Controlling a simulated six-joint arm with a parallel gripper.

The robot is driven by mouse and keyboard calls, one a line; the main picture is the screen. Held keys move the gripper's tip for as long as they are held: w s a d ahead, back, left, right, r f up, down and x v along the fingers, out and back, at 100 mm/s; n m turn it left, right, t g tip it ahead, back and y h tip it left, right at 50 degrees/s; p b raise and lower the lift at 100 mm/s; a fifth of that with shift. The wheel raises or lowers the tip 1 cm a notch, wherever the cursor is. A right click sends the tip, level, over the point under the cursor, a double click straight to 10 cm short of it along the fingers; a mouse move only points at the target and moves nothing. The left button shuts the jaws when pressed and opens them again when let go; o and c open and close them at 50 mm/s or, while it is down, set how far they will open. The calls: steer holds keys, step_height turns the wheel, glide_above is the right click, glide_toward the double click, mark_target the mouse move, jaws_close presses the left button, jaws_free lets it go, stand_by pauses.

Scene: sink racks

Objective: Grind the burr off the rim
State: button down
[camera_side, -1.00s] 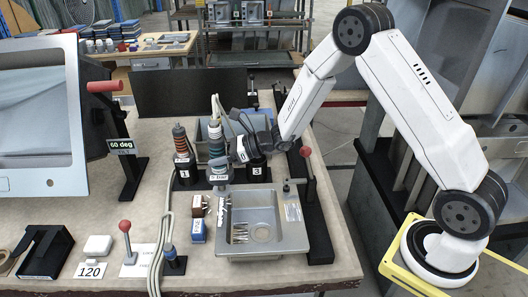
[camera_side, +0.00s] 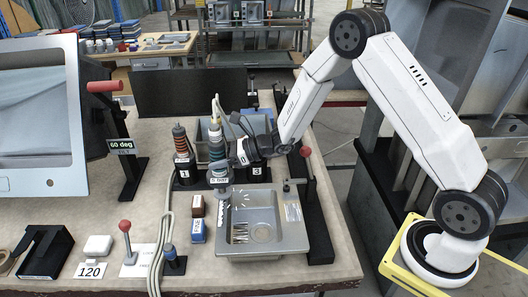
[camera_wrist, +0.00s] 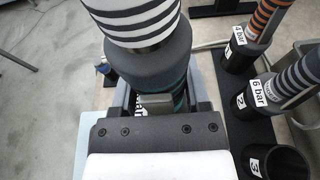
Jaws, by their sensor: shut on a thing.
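My gripper (camera_side: 222,152) is shut on a grinder with a teal and dark grey banded body (camera_side: 216,137), a hose rising from its top. The grinder is nearly upright, its lower end over the back left corner of the steel sink (camera_side: 291,235). I cannot tell whether it touches the rim. A pale, ragged strip (camera_side: 223,196) shows at the sink's left rim, just below the grinder. In the wrist view the grinder (camera_wrist: 145,50) fills the upper middle, between the jaws; its working end is hidden.
Left of the sink are a brown block (camera_side: 197,206) and a blue block (camera_side: 198,231). Behind stand tool holders, one with an orange-ringed tool (camera_side: 180,138); holder 3 (camera_wrist: 277,163) is empty. A red-knobbed clamp (camera_side: 306,152) stands right of the sink. A hose (camera_side: 160,245) lies at left.

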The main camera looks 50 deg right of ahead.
stand_by(0.3)
steer(key=shift+s+a+r, duration=0.1)
steer(key=shift+s+a, duration=0.45)
steer(key=shift+a, duration=0.1)
steer(key=shift+s+a, duration=0.1)
steer(key=shift+s, duration=0.05)
steer(key=shift+s+a+f, duration=0.25)
steer(key=shift+s+a, duration=0.3)
steer(key=shift+s, duration=0.05)
steer(key=shift+s+a+f, duration=0.1)
steer(key=shift+s+a, duration=0.55)
steer(key=shift+s, duration=0.05)
steer(key=shift+s+a, duration=0.1)
